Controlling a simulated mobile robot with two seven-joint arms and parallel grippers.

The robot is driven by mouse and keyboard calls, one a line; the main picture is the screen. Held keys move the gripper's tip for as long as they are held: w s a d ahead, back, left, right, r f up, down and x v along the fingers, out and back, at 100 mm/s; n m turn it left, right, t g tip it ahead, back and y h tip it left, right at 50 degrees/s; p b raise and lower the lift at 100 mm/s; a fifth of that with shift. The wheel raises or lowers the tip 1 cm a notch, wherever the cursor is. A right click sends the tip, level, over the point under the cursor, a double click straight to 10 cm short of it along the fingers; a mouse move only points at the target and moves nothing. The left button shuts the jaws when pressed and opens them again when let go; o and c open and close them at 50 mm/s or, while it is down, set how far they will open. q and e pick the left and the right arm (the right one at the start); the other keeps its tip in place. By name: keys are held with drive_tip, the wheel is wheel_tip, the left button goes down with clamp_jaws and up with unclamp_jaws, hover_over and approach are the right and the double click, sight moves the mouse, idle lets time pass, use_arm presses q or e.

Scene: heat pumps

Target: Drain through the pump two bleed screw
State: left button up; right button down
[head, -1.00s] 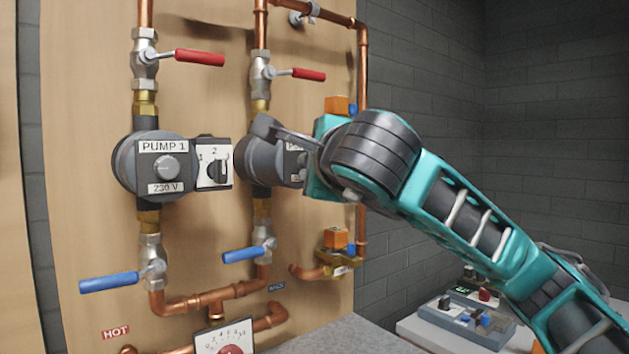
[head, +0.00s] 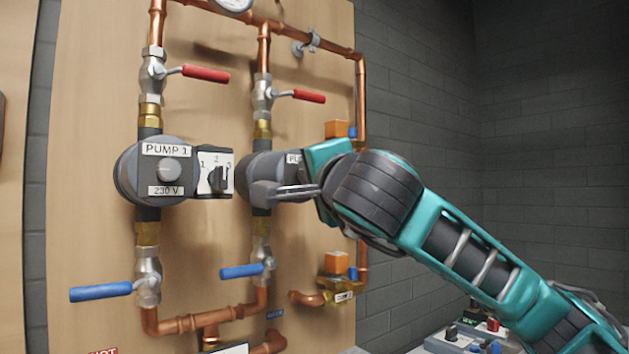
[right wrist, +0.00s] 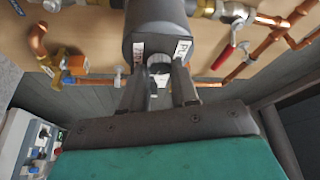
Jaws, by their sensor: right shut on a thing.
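Pump two (head: 258,170) is a dark grey round body on the second copper riser, partly covered by my right arm. In the right wrist view its grey housing (right wrist: 160,25) fills the top middle, with white labels on its face. My right gripper (head: 265,192) reaches it from the right. The gripper's two fingers (right wrist: 158,85) close on the silver-grey bleed screw (right wrist: 158,66) at the middle of the pump's face. The screw is hidden in the head view. My left gripper is in neither view.
Pump one (head: 167,170) with its speed switch (head: 216,173) sits left of pump two. Red-handled valves (head: 308,96) are above the pumps and blue-handled valves (head: 240,271) below. A brass fitting with an orange block (head: 337,263) is at lower right.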

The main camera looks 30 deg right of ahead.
idle(0.3)
drive_tip(key=c, duration=0.8)
unclamp_jaws()
drive_tip(key=shift+c, duration=0.2)
drive_tip(key=b+v, duration=0.1)
drive_tip(key=v, duration=1.1)
drive_tip(key=shift+s, duration=0.4)
drive_tip(key=shift+a, duration=0.15)
